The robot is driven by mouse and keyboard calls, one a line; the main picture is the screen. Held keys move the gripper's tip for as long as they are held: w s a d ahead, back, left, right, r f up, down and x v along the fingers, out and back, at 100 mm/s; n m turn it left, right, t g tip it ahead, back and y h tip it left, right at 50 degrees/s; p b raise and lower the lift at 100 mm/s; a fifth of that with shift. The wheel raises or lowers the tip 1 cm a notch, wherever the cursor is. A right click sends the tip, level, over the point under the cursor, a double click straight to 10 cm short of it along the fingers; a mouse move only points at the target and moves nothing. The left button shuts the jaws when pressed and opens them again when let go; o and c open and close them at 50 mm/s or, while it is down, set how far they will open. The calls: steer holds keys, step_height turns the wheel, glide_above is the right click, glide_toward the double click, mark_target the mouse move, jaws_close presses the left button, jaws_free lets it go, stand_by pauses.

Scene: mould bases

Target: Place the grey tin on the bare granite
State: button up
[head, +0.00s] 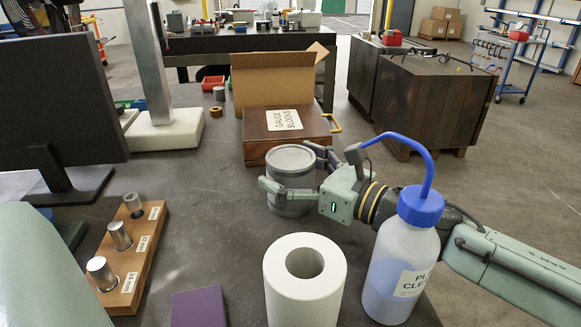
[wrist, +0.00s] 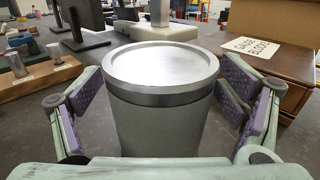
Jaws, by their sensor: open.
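The grey tin (head: 290,203) stands upright on the dark grey top (head: 200,200), just in front of the gauge-block box. It has a flat, lighter lid. In the wrist view the tin (wrist: 160,125) fills the middle, and its base is hidden. My gripper (head: 293,175) reaches in from the right, with a finger on either side of the tin. The fingers are open; in the wrist view gaps show between them and the tin's wall. The dark top looks like the granite, though its material is hard to tell. It is bare left of the tin.
A wooden box labelled GAUGE BLOCKS (head: 265,147) stands close behind the tin. A white roll (head: 325,292) and a blue-capped bottle (head: 390,270) stand in front, near my arm. A wooden block with metal cylinders (head: 137,262) is left; a purple item (head: 198,308) lies at front.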

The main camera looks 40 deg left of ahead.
steer(key=shift+r, duration=0.2)
steer(key=d+b, duration=0.1)
steer(key=d, duration=0.6)
steer(key=w+d+b, duration=0.1)
steer(key=d, duration=0.3)
steer(key=shift+f+b, duration=0.15)
steer(key=shift+b, duration=0.15)
steer(key=shift+d, duration=0.5)
